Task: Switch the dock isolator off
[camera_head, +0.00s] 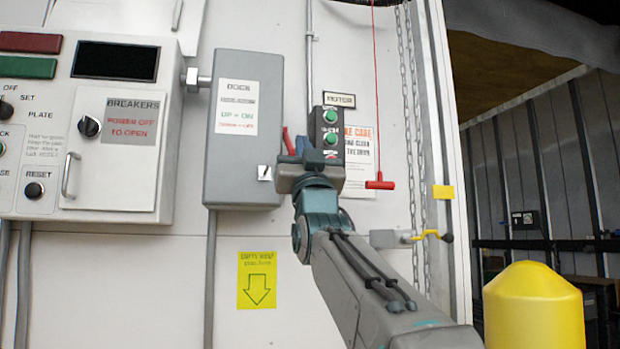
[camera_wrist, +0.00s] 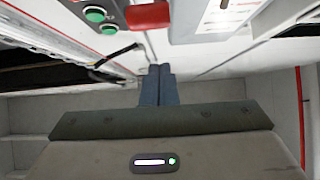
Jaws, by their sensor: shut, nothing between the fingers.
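The dock isolator is a grey box (camera_head: 243,165) on the white wall, with a white label reading "UP = ON". A red handle (camera_head: 288,141) shows at its right side, partly hidden by my gripper; I cannot tell clearly whether it points up or down. My gripper (camera_head: 304,144) is shut and empty, its blue fingers just right of the red handle. In the wrist view the shut fingers (camera_wrist: 158,71) point at the wall, with the red handle (camera_wrist: 148,16) and the isolator box (camera_wrist: 215,22) beyond their tips. The fingers look apart from the handle.
A button box (camera_head: 330,127) with green buttons stands close right of my gripper. A red pull handle (camera_head: 380,182) hangs on a cord, beside a chain (camera_head: 414,150). A control panel (camera_head: 115,130) is at left. A yellow bollard (camera_head: 533,308) stands at lower right.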

